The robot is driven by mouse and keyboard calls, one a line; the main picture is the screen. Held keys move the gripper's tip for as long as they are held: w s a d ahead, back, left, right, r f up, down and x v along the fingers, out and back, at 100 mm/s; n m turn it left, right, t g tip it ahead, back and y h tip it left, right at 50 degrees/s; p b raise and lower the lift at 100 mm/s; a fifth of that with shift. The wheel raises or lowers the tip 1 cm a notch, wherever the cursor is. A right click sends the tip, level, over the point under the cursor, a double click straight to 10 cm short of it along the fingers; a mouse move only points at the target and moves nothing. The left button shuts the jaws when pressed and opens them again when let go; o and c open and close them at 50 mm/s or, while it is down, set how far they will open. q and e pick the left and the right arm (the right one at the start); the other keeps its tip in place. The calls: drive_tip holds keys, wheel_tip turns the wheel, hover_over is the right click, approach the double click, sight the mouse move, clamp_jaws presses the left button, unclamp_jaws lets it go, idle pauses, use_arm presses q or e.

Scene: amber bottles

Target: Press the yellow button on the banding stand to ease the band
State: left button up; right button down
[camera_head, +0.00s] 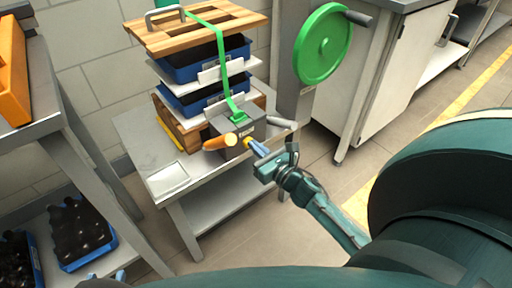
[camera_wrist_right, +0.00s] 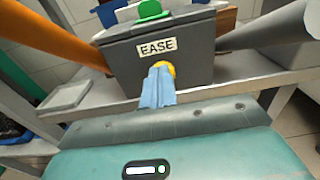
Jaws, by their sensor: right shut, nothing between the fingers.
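The banding stand's grey box (camera_head: 218,125) sits on a metal table, with an orange handle and a grey handle sticking out. In the right wrist view the box (camera_wrist_right: 125,62) bears an EASE label (camera_wrist_right: 168,46). The yellow button (camera_wrist_right: 172,70) is just below it; it also shows in the head view (camera_head: 246,141). My right gripper (camera_head: 258,148) is shut and empty, its blue fingertips (camera_wrist_right: 160,72) at the button and covering part of it. I cannot tell whether they press it. The green band (camera_head: 219,62) runs over the stack. A bit of my left gripper (camera_head: 118,276) shows at the bottom edge.
The stack has a wooden lid (camera_head: 165,38) and blue trays (camera_head: 181,72). The orange handle (camera_wrist_right: 55,38) and grey handle (camera_wrist_right: 275,27) flank the button. A green wheel (camera_head: 322,45) stands behind right. A shelf at left holds a blue crate (camera_head: 85,262) of dark bottles.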

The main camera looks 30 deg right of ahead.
drive_tip(key=shift+w, duration=0.25)
